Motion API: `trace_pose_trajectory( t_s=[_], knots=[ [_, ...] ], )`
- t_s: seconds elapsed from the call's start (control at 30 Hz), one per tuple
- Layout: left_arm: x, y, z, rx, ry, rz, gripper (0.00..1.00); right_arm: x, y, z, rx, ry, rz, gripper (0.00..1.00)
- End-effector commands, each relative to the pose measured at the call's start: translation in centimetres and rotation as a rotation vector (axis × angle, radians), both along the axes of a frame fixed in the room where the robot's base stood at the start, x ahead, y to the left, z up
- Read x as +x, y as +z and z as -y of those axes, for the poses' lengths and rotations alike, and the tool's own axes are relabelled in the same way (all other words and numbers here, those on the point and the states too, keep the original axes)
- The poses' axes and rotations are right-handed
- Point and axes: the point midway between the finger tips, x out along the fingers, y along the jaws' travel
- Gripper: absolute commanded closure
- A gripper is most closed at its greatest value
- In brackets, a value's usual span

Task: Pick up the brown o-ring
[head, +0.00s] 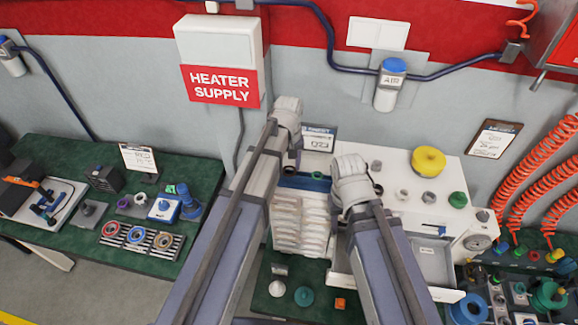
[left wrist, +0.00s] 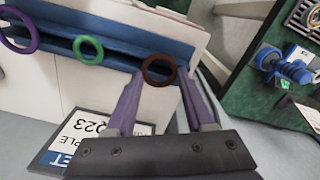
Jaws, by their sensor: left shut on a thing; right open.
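The brown o-ring (left wrist: 159,70) is between the purple fingertips of my left gripper (left wrist: 160,76) in the left wrist view, and the gripper is shut on it. The ring shows in front of the end of a blue trough (left wrist: 115,45); I cannot tell whether it still touches the trough. In the head view my left gripper (head: 291,167) points down at the left end of the blue trough (head: 300,182), and the brown ring cannot be made out there. My right gripper (head: 377,188) is open over the white machine, its fingers mostly hidden by its wrist.
A green o-ring (left wrist: 88,48) and a purple o-ring (left wrist: 18,32) are at the blue trough. A sample placard (head: 318,138) stands behind it. A green bench (head: 60,150) with parts is at left.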

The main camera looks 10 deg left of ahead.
Motion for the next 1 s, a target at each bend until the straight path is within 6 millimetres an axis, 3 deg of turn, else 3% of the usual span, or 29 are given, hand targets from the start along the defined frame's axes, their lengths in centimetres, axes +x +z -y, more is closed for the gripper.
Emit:
trace_pose_trajectory(
  t_s=[0.7, 1.0],
  knots=[
    [0.0, 9.5, 0.0, 0.000, 0.000, 0.000, 0.97, -0.1, 9.5, 0.0, 0.000, -0.010, -0.003, 0.54],
    [0.0, 9.9, 0.0, 0.000, 0.000, 0.000, 0.97, -0.1, 9.8, 0.0, 0.000, -0.018, -0.002, 0.54]
  ],
)
